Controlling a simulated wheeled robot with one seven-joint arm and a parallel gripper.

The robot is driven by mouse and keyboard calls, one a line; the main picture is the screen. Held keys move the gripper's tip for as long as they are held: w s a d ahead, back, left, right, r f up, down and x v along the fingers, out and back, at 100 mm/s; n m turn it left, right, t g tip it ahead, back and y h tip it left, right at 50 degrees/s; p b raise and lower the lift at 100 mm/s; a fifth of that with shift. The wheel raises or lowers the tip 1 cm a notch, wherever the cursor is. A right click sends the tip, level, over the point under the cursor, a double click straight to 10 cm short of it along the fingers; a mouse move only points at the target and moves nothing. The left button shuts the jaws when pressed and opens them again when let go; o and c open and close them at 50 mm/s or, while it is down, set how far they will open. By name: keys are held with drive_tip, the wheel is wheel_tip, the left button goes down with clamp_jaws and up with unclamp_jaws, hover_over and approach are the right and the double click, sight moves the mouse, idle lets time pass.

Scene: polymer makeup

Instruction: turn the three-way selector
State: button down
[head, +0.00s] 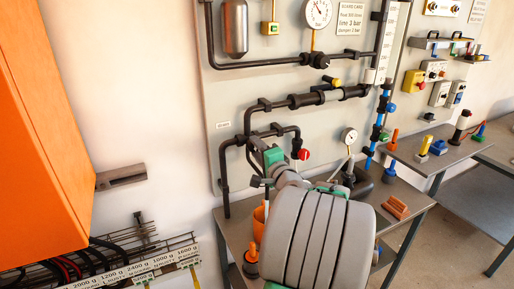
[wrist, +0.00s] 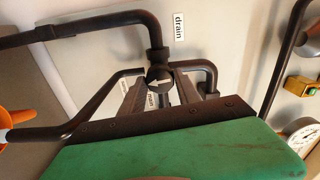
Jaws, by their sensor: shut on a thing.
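The three-way selector is a round black knob with a white arrow (wrist: 158,78), seen in the wrist view where black pipes meet. A "drain" label (wrist: 178,27) is on the panel above it, and a "main" label (wrist: 150,100) is below it. My gripper (wrist: 157,88) has its two dark fingers on either side of the knob and is shut on it. In the head view my gripper (head: 256,146) reaches the pipe junction at the panel's lower left. My green gripper body and grey arm hide most of the knob there. The arrow points to the upper left in the wrist view.
Black pipes run close around my gripper. A red knob (head: 303,154) and a gauge (head: 349,136) are to its right. A grey bench (head: 235,232) below holds orange parts (head: 395,207). An orange cabinet (head: 40,130) stands at the left.

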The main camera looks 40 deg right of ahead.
idle(0.4)
drive_tip(key=c, duration=0.9)
unclamp_jaws()
drive_tip(key=b+v, duration=0.2)
drive_tip(key=v, duration=0.5)
drive_tip(key=shift+s+a, duration=0.2)
drive_tip(key=shift+s, duration=0.2)
